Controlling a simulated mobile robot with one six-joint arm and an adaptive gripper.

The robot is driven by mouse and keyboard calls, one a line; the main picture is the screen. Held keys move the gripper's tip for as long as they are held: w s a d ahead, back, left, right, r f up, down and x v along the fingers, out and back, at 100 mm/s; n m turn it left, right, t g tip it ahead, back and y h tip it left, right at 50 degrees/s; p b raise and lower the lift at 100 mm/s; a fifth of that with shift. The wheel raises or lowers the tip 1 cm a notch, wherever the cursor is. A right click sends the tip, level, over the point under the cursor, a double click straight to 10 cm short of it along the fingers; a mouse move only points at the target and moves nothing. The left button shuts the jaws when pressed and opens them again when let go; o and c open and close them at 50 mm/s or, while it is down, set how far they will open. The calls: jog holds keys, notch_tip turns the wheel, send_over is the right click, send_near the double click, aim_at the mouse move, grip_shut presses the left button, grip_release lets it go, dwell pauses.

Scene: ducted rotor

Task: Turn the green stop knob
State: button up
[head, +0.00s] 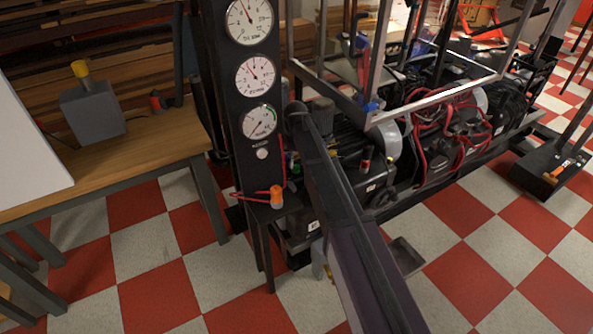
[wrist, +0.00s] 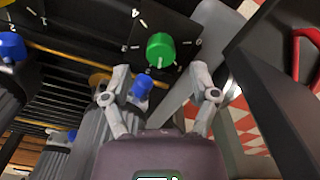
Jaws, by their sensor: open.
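The green stop knob (wrist: 160,49) shows in the wrist view, on a dark panel with small white marks around it. My gripper (wrist: 163,82) is open in the wrist view, its two grey fingers spread below the knob in the picture. No finger appears to touch the knob, and nothing is between the fingers. A blue knob (wrist: 141,86) lies beyond the left finger. In the head view I cannot make out the green knob, and my arm crosses the machine.
A black gauge column (head: 254,100) with dials stands left of my arm in the head view. A wooden bench (head: 140,155) is at the left. A metal frame (head: 440,92) and red hoses (head: 440,130) are at the right. Checkered floor (head: 490,250) is open at lower right.

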aim_at(296, 168)
jog(key=shift+f+b, duration=1.25)
jog(key=shift+f, duration=0.25)
grip_shut()
